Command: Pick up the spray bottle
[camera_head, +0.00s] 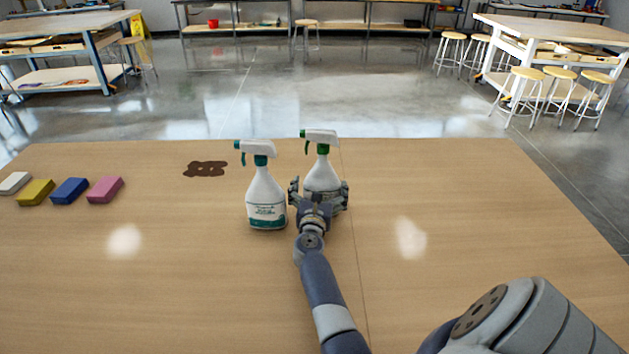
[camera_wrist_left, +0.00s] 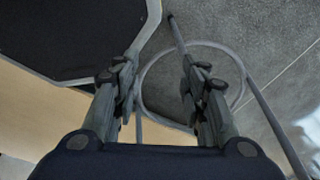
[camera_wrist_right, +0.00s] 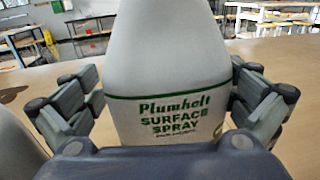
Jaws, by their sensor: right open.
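Two white spray bottles stand upright on the table. The right spray bottle (camera_head: 322,175) has a green-and-white trigger head; its label reads "Plumholt Surface Spray" in the right wrist view (camera_wrist_right: 172,80). My right gripper (camera_head: 319,190) is open, with its fingers on either side of this bottle's body. The left spray bottle (camera_head: 265,195) has a teal trigger and stands just left of the gripper; its edge shows at the left of the right wrist view. My left gripper (camera_wrist_left: 160,95) is open and empty in its own wrist view, and is out of the head view.
A brown stain (camera_head: 205,169) lies on the table left of the bottles. White, yellow (camera_head: 36,192), blue (camera_head: 70,190) and pink (camera_head: 105,189) blocks lie at the far left. The table's right side is clear. Workbenches and stools stand beyond.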

